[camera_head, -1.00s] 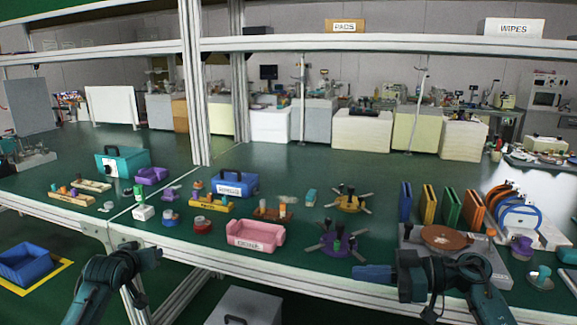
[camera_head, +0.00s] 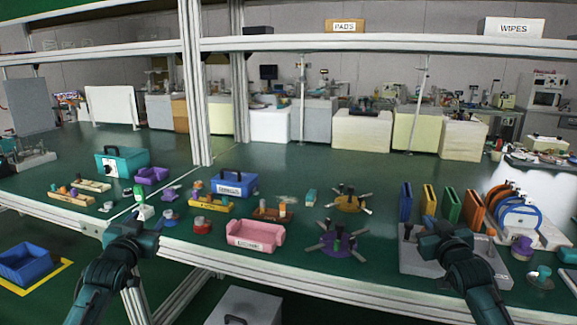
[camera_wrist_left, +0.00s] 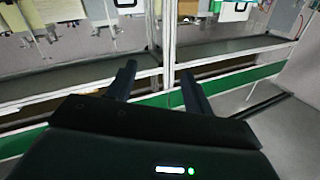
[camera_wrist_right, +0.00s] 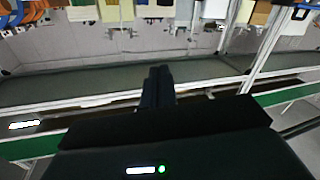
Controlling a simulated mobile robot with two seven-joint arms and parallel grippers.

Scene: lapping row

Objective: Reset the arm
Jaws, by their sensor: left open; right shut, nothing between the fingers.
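My left arm comes in from the lower left in the head view, with the left gripper (camera_head: 148,226) in front of the bench's near edge. In the left wrist view its two dark fingers (camera_wrist_left: 158,84) stand apart with nothing between them. My right gripper (camera_head: 430,232) is in front of the grey plate (camera_head: 410,262) at the right of the bench. In the right wrist view its fingers (camera_wrist_right: 159,74) are together and hold nothing. The right gripper hides much of the plate's top.
A pink bin (camera_head: 255,233), a purple spider-shaped fixture (camera_head: 338,240) and a blue bin (camera_head: 234,184) stand on the green bench between my arms. Upright coloured panels (camera_head: 452,208) stand behind the right gripper. A blue crate (camera_head: 24,263) is on the floor at left.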

